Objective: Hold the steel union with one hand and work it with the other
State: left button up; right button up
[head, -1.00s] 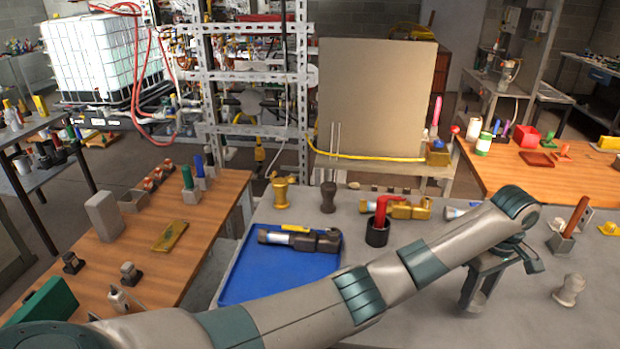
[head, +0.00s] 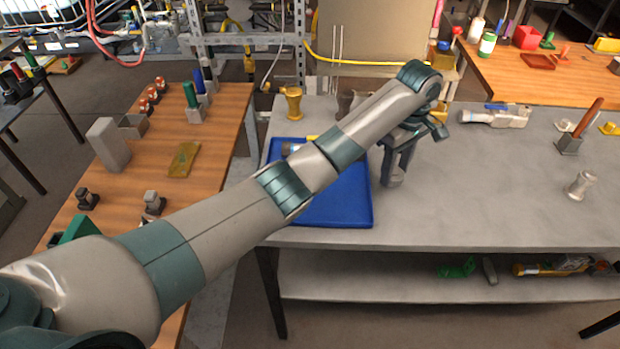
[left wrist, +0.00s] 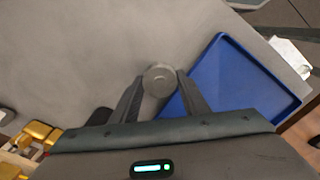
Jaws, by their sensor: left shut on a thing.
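My left gripper (head: 393,178) is shut on the steel union (left wrist: 159,78), a grey metal piece with a round end showing between the fingertips in the left wrist view. In the head view the gripper points down over the grey bench, just right of the blue tray, and its fingers mostly hide the union. I cannot tell whether the union touches the bench. A second pale grey fitting (head: 580,185) stands apart at the bench's right. My right gripper is in neither view.
The blue tray (head: 340,212) is partly covered by my left arm. A yellow fitting (head: 292,101) stands behind it. A holder with a brown-red rod (head: 588,118) and a pale tool (head: 494,116) are at the right. The bench's (head: 480,205) middle right is clear.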

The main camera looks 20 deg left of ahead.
pick_arm(q)
jog(key=shift+a+r, duration=0.1)
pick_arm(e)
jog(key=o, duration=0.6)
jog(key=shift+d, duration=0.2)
pick_arm(q)
jog(key=a+r+m, duration=0.4)
jog(key=a+r, duration=0.2)
jog(key=a, duration=0.1)
jog(key=shift+w+a+r+m, duration=0.25)
jog(key=shift+a+m, duration=0.1)
jog(key=shift+m, duration=0.05)
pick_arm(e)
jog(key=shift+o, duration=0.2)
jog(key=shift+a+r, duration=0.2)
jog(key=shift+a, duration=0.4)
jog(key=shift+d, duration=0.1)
